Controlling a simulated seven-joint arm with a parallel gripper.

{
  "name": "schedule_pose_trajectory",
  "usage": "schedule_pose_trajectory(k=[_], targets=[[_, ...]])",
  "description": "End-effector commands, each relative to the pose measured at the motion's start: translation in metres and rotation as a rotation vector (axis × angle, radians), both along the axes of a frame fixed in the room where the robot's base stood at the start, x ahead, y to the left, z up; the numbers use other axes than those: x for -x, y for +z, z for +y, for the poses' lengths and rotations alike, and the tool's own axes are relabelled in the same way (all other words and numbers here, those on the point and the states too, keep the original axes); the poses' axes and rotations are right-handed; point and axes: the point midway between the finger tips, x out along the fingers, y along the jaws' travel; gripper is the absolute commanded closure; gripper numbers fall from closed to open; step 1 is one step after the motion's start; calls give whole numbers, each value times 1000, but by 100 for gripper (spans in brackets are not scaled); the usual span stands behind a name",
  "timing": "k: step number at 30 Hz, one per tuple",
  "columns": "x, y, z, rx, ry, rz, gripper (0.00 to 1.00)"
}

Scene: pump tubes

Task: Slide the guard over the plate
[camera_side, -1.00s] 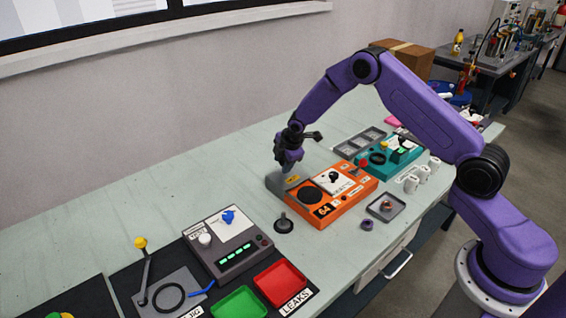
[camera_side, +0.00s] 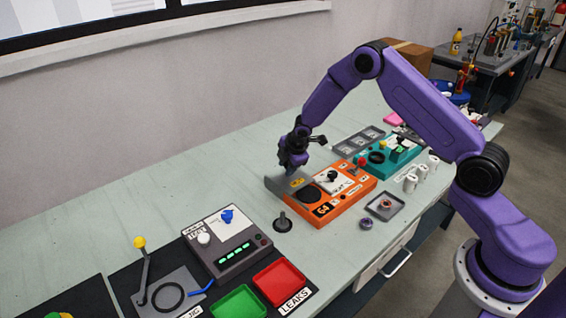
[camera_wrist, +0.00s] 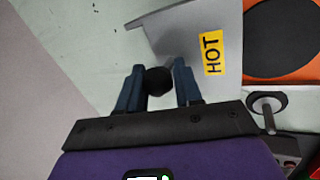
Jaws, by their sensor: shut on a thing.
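The guard (camera_side: 278,187) is a grey sheet cover with a yellow HOT label at the left end of the orange unit. In the wrist view the guard (camera_wrist: 190,35) has a dark round knob (camera_wrist: 158,81) between my fingers. My gripper (camera_side: 291,170) is shut on this knob; it also shows in the wrist view (camera_wrist: 158,88). The plate (camera_wrist: 285,40) is a black disc on the orange unit, just beyond the guard's edge. In the side view the plate (camera_side: 314,195) seems partly hidden by the guard.
The orange unit (camera_side: 335,210) also carries a white panel with a black knob. A teal unit (camera_side: 400,155) and a grey tray (camera_side: 385,206) are to the right.

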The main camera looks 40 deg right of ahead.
Motion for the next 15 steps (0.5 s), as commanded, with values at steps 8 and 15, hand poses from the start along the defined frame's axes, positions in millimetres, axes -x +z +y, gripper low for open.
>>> schedule_pose_trajectory(k=[8,15], targets=[[27,0,-2,-2,2,2,100],[48,0,-2,-4,1,2,100]])
